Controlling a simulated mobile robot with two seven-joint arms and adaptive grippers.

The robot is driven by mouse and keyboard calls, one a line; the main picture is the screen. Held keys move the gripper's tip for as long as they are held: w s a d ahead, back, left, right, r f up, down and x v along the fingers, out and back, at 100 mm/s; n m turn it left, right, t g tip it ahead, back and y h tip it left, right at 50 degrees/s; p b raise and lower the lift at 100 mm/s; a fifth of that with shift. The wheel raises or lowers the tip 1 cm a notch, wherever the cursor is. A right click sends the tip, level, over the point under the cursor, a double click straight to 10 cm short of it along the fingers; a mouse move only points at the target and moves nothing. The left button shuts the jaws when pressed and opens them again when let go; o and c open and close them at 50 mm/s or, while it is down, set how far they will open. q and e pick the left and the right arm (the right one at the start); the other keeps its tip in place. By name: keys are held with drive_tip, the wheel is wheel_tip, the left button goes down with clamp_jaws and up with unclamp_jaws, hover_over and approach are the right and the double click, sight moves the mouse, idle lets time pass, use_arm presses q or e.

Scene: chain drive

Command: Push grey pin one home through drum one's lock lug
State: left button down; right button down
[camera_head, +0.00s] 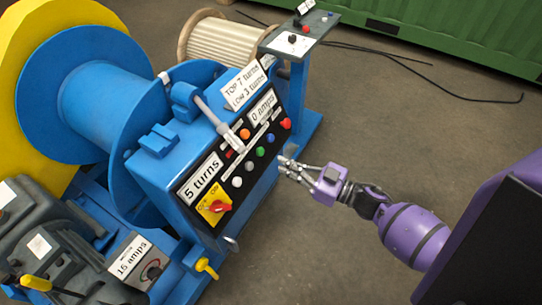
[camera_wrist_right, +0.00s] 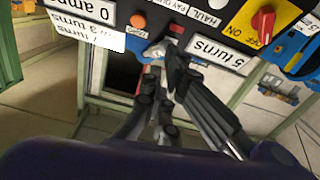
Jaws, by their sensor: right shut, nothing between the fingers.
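The blue drum (camera_head: 97,98) stands at the left, its flange beside a blue control box (camera_head: 150,170). A grey rod (camera_head: 212,116) with a pale tag at its lower end slants from a blue lug (camera_head: 186,98) on the box top over the panel. I cannot tell whether this rod is grey pin one, or whether the lug is the lock lug. My right gripper (camera_head: 284,164) is shut and empty, off the panel's right side. In the right wrist view its fingers (camera_wrist_right: 168,62) overlap the panel, close to a pale grey piece (camera_wrist_right: 152,50). My left gripper is not in view.
The panel has coloured buttons, a red switch (camera_head: 216,206) and a "5 turns" label (camera_head: 202,177). A second pale drum (camera_head: 222,42) and a blue stand (camera_head: 300,45) are behind. A grey machine (camera_head: 65,250) fills the front left. Bare floor (camera_head: 300,245) lies right of the box.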

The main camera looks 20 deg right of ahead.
drive_tip(key=shift+v, duration=1.65)
